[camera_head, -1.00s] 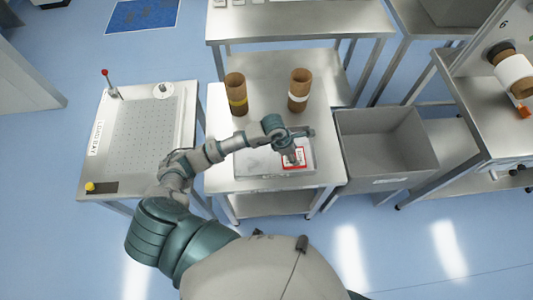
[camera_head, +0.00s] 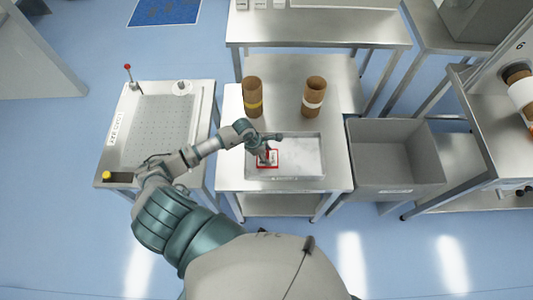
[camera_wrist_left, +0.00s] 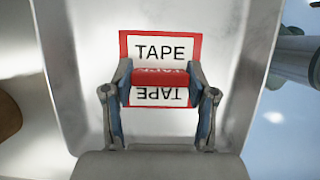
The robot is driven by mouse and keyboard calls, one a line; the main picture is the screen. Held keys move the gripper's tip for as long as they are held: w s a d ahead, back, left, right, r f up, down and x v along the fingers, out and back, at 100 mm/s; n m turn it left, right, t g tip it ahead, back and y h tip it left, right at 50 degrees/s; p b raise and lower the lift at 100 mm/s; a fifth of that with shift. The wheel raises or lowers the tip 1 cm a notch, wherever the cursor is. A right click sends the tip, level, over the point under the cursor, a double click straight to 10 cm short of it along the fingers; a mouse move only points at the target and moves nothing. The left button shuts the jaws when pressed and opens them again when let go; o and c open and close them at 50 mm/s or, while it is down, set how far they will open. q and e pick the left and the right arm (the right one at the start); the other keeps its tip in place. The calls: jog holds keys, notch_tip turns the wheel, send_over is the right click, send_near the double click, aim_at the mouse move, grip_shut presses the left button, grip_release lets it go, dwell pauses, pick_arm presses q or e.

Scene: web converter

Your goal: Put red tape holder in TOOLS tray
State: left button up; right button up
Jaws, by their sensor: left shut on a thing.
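The red tape holder (camera_head: 268,164) has a red frame, white panels and the word TAPE. It is at the left part of a shallow metal tray (camera_head: 306,166) on the small central table. My left gripper (camera_head: 264,153) is shut on the holder. In the left wrist view the two fingers (camera_wrist_left: 160,88) grip the red bar in the middle of the holder (camera_wrist_left: 160,45), over the grey tray floor (camera_wrist_left: 85,45). I cannot tell if the holder touches the floor. No TOOLS label is readable. My right gripper is not in view.
A deep grey bin (camera_head: 390,160) is to the right. A perforated metal table (camera_head: 150,135) with a red-knobbed lever is at left.

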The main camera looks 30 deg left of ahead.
pick_arm(q)
jog(key=shift+a, duration=0.15)
jog(key=o, duration=0.9)
jog(key=shift+a+f, duration=0.1)
jog(key=shift+a, duration=0.1)
jog(key=shift+c, duration=0.2)
jog(key=shift+o, duration=1.2)
jog(key=shift+a, duration=0.35)
jog(key=b+v, duration=0.1)
jog(key=v, duration=1.1)
jog(key=shift+d, duration=0.3)
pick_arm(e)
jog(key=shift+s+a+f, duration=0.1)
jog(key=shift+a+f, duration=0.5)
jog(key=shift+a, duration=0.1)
